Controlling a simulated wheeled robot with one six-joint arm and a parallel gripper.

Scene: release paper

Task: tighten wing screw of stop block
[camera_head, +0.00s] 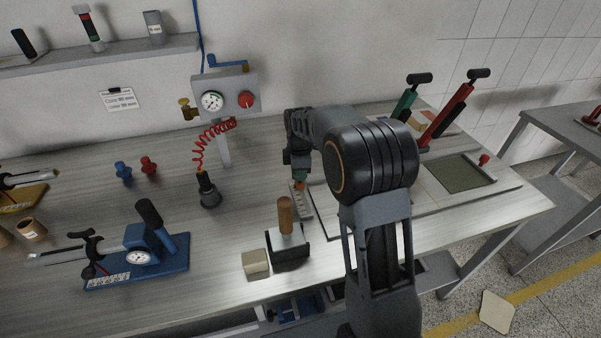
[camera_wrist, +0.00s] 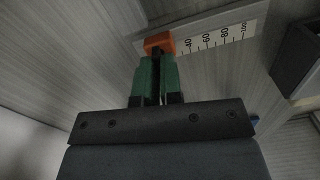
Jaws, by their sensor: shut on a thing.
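The orange wing screw (camera_wrist: 160,43) shows at the tips of my gripper (camera_wrist: 156,60) in the wrist view. The gripper's two green fingers are shut on it. Its wings are largely hidden between the fingers. It sits at the end of a pale rail (camera_wrist: 205,24) with a printed scale reading 40 to 100. I cannot make out the stop block apart from the screw. In the head view my gripper (camera_head: 299,174) points down at the rail (camera_head: 301,203), with a small orange spot at its tips.
A wooden-handled block (camera_head: 286,240) and a beige block (camera_head: 255,264) stand in front of the rail. A black air nozzle on a red coiled hose (camera_head: 208,189) stands left. A blue gauge device (camera_head: 137,262) is farther left. A framed panel lies right, partly behind my arm.

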